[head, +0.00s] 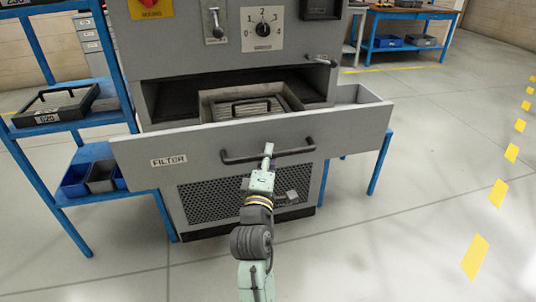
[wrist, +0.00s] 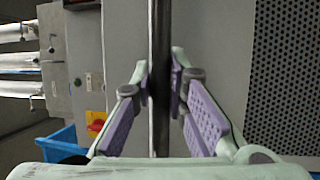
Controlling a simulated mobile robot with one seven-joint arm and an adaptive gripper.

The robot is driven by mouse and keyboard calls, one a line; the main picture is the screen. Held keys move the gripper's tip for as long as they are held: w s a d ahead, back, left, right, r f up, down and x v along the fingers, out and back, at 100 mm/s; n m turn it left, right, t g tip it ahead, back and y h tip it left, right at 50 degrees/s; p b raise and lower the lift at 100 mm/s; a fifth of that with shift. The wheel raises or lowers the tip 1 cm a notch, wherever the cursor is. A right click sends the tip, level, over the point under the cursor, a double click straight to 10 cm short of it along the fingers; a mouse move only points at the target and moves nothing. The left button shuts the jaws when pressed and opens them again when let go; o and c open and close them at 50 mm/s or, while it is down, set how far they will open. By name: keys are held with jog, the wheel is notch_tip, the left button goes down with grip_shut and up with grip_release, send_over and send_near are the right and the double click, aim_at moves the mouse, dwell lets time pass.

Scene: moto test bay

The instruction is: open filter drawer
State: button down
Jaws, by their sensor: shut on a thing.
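The filter drawer (head: 215,144), a wide grey drawer labelled FILTER, is pulled out from the grey cabinet (head: 180,62). Inside it sits a filter (head: 285,97) with a dark handle on top, in a beige frame. My gripper (head: 268,155) is at the drawer's dark bar handle (head: 240,158), right of its middle. In the wrist view my gripper (wrist: 162,85) has its purple-padded fingers on both sides of the handle bar (wrist: 160,125), shut on it. The fingers hide a short part of the bar.
A blue rack (head: 40,60) with a tray labelled 620 (head: 50,118) and several bins stands close on the left. A perforated panel (head: 215,203) lies below the drawer. A blue workbench (head: 405,14) is at the back right. The floor on the right is clear.

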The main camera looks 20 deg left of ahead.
jog(key=c, duration=1.6)
grip_release()
jog(key=shift+o, duration=0.2)
jog(key=shift+s, duration=0.1)
jog(key=v, duration=0.7)
jog(key=shift+s, duration=0.15)
